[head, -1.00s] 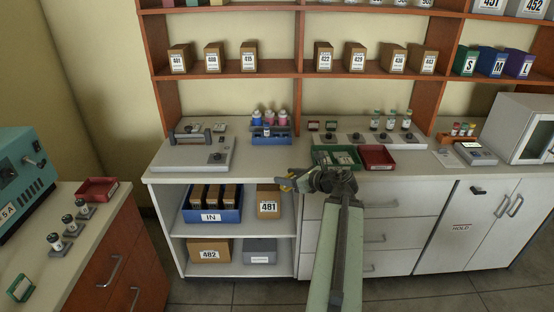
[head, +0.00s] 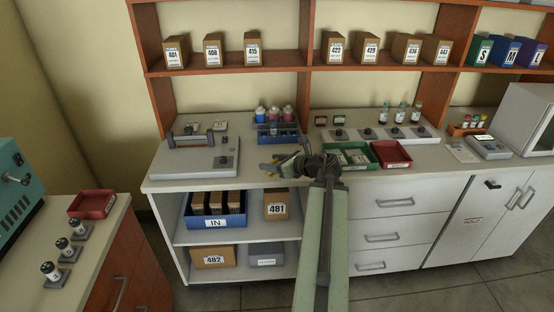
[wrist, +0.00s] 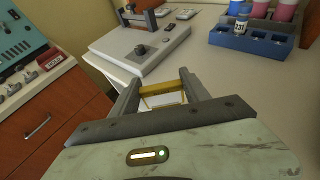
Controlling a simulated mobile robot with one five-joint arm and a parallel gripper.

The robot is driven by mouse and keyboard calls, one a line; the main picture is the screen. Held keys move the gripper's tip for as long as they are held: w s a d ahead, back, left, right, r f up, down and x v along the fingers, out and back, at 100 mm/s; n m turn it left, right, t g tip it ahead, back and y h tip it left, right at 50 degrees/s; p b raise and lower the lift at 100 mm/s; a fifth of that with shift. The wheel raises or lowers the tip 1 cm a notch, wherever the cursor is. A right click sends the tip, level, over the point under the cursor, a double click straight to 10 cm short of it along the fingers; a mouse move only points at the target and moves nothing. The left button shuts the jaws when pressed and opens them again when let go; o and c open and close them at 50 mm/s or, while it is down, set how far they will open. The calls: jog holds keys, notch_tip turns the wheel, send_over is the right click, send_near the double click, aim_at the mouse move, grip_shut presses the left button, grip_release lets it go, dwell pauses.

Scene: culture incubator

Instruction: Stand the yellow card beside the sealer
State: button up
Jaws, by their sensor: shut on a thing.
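The yellow card (wrist: 163,96) is between the two fingers of my gripper (wrist: 164,84) in the wrist view, seen nearly edge-on. In the head view, a small yellow part of the card (head: 268,167) shows at the tips of my gripper (head: 274,166). The gripper is shut on the card, above the counter near its front edge. The sealer (head: 195,163) is a pale flat machine with a dark bar and a knob, left of my gripper. It also shows ahead and to the left in the wrist view (wrist: 125,55). The card's underside is hidden.
A blue rack (head: 277,139) with bottles stands behind my gripper. A green tray (head: 335,164) and a red tray (head: 391,154) lie to the right. Bare counter (head: 236,177) lies right of and in front of the sealer. Open shelves are below.

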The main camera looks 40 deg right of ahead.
jog(key=shift+w, duration=0.15)
jog(key=w+d, duration=0.2)
jog(key=d, duration=0.2)
jog(key=w+d+f+b, duration=0.1)
jog(key=w+d, duration=0.2)
jog(key=d, duration=0.2)
jog(key=w+d, duration=0.3)
jog(key=d, duration=0.1)
jog(key=shift+d+f, duration=0.25)
jog(key=shift+d, duration=0.05)
notch_tip(320, 180, down, 4)
jog(key=b, duration=0.4)
jog(key=shift+r, duration=0.25)
jog(key=shift+f, duration=0.1)
jog(key=o, duration=1.4)
jog(key=shift+c, duration=0.2)
